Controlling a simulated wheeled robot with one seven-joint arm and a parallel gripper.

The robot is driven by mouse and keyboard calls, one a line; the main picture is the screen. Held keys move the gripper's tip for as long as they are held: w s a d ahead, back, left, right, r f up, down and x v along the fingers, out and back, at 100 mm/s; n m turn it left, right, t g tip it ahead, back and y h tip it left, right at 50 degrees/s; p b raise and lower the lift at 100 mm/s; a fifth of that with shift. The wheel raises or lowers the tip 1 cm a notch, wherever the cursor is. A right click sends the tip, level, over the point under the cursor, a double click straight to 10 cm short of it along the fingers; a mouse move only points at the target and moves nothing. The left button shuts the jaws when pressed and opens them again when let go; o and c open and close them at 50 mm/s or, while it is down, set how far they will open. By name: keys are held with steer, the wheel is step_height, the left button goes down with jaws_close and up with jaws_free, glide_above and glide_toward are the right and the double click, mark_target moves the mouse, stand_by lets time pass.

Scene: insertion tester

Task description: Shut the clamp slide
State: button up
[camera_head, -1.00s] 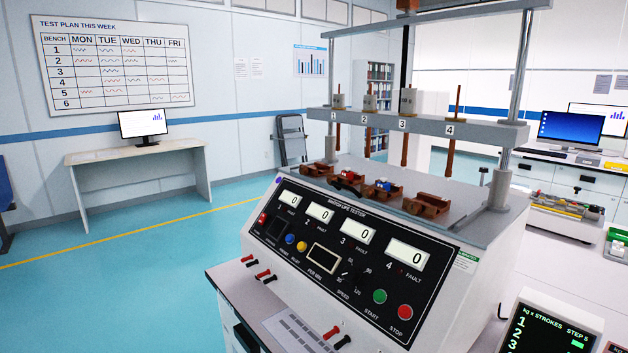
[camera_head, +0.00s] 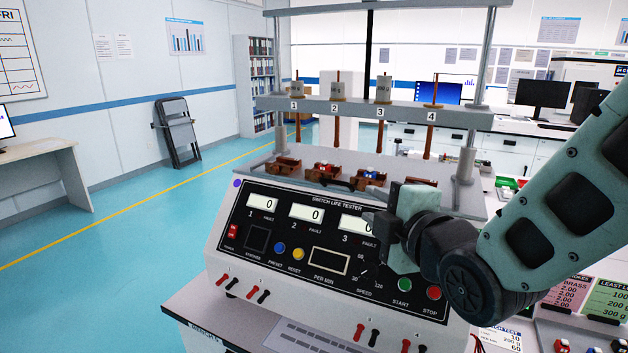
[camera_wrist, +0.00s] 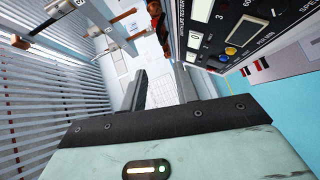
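Brown clamps stand in a row on the tester's deck below the numbered plungers. The clamp under 1 (camera_head: 285,164) is at the left. The clamp under 2 (camera_head: 320,173) and the clamp under 3 (camera_head: 371,178) hold small parts with blue and white or red on them. The clamp under 4 (camera_head: 420,182) is partly hidden behind my gripper. I cannot tell which clamp slide stands open. My gripper (camera_head: 368,207) is in front of the panel's right half, below the deck, pointing left. In the wrist view its dark fingers (camera_wrist: 160,75) are apart with nothing between them.
The switch life tester's panel (camera_head: 318,215) has displays, knobs and buttons; my gripper hides its fourth display. A post (camera_head: 469,150) and crossbar (camera_head: 350,107) rise around the deck. The grey bench top (camera_head: 195,308) lies in front. Open floor is at left.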

mark_target(335, 183)
steer(key=p+x, duration=0.2)
steer(key=x, duration=1.4)
steer(key=shift+w+f+p, duration=0.2)
steer(key=shift+w+p, duration=0.15)
